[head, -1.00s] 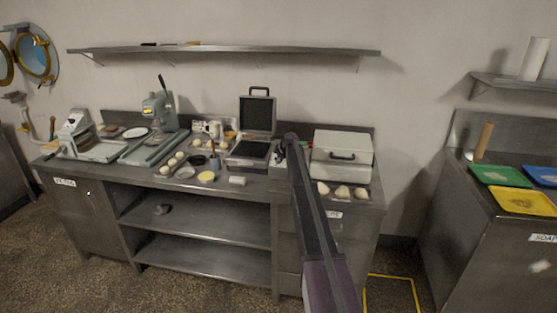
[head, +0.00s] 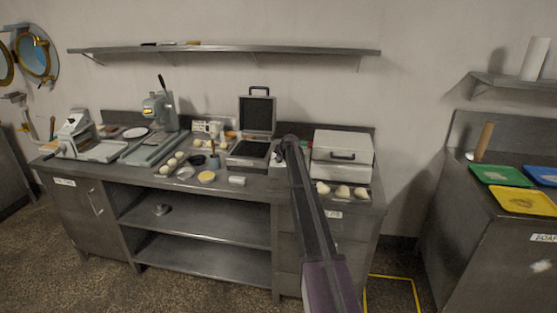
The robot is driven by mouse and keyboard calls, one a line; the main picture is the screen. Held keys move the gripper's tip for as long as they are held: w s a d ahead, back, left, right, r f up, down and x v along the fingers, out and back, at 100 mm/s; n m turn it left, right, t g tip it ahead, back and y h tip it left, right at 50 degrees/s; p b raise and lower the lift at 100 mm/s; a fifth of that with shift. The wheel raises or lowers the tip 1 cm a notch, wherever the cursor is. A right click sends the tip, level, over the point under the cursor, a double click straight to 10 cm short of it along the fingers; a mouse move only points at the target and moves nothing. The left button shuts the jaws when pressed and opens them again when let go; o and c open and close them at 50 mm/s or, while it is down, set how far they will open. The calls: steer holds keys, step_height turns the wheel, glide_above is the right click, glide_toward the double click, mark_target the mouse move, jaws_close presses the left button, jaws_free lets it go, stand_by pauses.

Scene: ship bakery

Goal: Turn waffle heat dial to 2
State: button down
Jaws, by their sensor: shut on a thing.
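The waffle iron (head: 257,115) stands open on the steel counter, its lid upright and its dark lower plate (head: 249,149) showing. My arm reaches from the bottom of the head view up to the right side of the waffle iron. My gripper (head: 278,157) is at its far end, small and mostly hidden behind the arm's wrist. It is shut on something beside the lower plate. The heat dial is hidden there or too small to make out, so its setting cannot be read.
A closed white appliance (head: 342,158) stands just right of my arm, with pale dough pieces (head: 342,190) before it. Dough balls (head: 171,165), a yellow round (head: 206,177) and a grey press (head: 157,118) are to the left. A shelf (head: 225,51) runs above.

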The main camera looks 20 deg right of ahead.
steer(key=m+b, duration=0.1)
steer(key=m, duration=0.1)
steer(key=m+t+h, duration=0.1)
steer(key=m, duration=0.2)
steer(key=shift+f+h+b, duration=0.1)
steer(key=shift+h+b, duration=0.2)
steer(key=shift+b, duration=0.1)
steer(key=m+h, duration=0.1)
steer(key=m, duration=0.2)
steer(key=m+h+b, duration=0.1)
steer(key=m, duration=0.3)
steer(key=shift+a+t+h, duration=0.1)
steer(key=shift+t+h, duration=0.2)
steer(key=m+h, duration=0.1)
steer(key=m, duration=0.2)
steer(key=m+g+h, duration=0.1)
steer(key=m, duration=0.2)
steer(key=shift+w+m, duration=0.15)
steer(key=shift+m, duration=0.25)
steer(key=shift+a+m+g+h, duration=0.1)
steer(key=shift+m+g+h, duration=0.3)
steer(key=shift+m, duration=0.85)
steer(key=shift+m+g+h, duration=0.4)
steer(key=shift+m, duration=1.15)
steer(key=c, duration=0.7)
jaws_free()
steer(key=shift+n, duration=0.5)
